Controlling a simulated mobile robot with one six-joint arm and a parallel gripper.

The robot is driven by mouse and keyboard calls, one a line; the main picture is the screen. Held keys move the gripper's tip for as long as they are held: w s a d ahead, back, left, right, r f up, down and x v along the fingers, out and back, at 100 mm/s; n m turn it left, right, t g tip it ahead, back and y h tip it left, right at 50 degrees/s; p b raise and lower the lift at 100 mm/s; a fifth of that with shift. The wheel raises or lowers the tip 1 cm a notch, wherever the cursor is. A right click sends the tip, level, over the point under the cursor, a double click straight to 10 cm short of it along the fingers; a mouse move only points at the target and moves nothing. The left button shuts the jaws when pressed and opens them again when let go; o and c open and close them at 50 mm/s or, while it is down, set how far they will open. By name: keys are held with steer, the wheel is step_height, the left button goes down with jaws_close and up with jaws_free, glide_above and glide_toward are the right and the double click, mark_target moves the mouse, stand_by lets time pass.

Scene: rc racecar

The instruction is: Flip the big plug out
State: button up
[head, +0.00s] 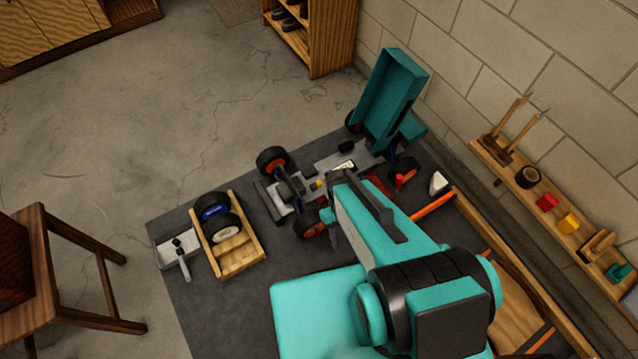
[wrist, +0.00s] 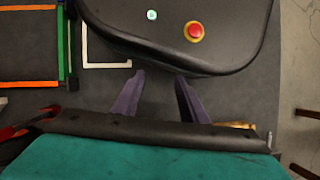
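The RC car (head: 290,188) stands on a dark mat in the head view. Its teal body shell (head: 392,95) is tilted up at the far end. A small yellow part (head: 318,184) sits on the chassis, but I cannot tell whether it is the big plug. The plug is not clearly visible in either view. My arm covers the near right part of the car. My gripper (wrist: 160,76) shows two purple fingers spread apart in the wrist view, with nothing between them. In the head view one purple finger shows beside the car's near side, below my arm.
A wooden crate with wheels (head: 256,258) and a grey tray (head: 172,262) stand left of the car. A wooden tool shelf (head: 548,212) runs along the block wall at right. A wooden stool (head: 30,255) is at left. Bare floor (head: 150,150) lies beyond the mat.

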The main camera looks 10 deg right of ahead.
steer(key=w+f+n+t+b, duration=0.1)
steer(key=w+f+n+b, duration=0.45)
steer(key=w, duration=0.35)
steer(key=w+f+n+t+b, duration=0.1)
steer(key=w+f+n+b, duration=0.3)
steer(key=w+b, duration=0.4)
steer(key=n+t+b, duration=0.3)
steer(key=n+b, duration=0.7)
steer(key=b, duration=0.3)
glide_above(319, 182)
steer(key=shift+f, duration=0.6)
step_height(319, 182, down, 14)
steer(key=b, duration=0.5)
steer(key=shift+r, duration=0.1)
jaws_close()
